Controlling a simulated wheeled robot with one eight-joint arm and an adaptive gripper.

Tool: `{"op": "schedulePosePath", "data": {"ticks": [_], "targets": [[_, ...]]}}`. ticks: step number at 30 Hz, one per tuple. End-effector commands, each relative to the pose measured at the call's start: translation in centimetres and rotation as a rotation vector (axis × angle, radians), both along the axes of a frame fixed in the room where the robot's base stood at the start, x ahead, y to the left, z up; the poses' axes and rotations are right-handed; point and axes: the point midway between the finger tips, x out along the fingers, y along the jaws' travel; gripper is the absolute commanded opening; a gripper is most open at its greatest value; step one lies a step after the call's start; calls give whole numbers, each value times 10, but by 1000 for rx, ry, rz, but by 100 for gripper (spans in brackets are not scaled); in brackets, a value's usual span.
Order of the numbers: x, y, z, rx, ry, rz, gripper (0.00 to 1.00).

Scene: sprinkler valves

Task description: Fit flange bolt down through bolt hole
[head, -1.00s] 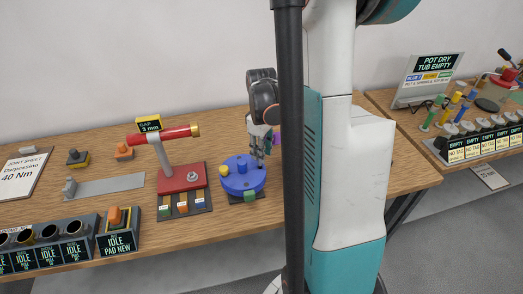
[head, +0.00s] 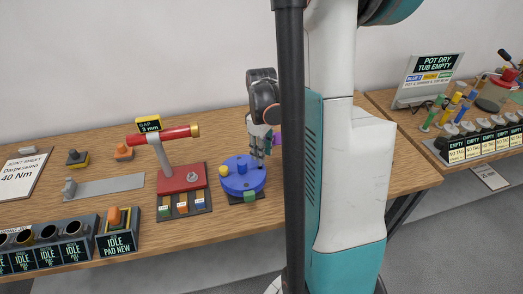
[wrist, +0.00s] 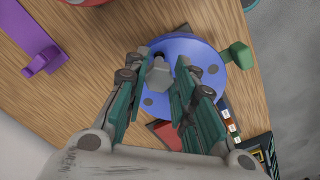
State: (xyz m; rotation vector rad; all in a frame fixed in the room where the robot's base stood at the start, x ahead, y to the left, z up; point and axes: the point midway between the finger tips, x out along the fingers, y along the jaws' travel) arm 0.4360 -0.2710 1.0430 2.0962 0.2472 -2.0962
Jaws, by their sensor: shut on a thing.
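The blue round flange (head: 237,183) stands on the bench in the head view, with a yellow piece (head: 223,171) on its left side. It also shows in the wrist view (wrist: 207,82), with several dark holes in its top. My gripper (head: 258,163) points down over the flange's right part. In the wrist view, my gripper (wrist: 159,88) is shut on a grey hex-headed flange bolt (wrist: 159,76). A dark bolt hole (wrist: 160,55) shows beside the bolt's head. The bolt's lower end is hidden, so I cannot tell whether it is in a hole.
A red stand (head: 182,180) with a red arm (head: 163,135) and gap display stands left of the flange. A green block (head: 249,196) sits at the flange's front. A purple part (wrist: 34,42) lies beyond it.

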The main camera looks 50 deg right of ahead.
Motion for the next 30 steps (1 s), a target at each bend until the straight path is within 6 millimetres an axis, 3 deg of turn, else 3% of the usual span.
{"op": "schedulePosePath", "data": {"ticks": [30], "targets": [[0,0,-13,0,0,0,0]]}}
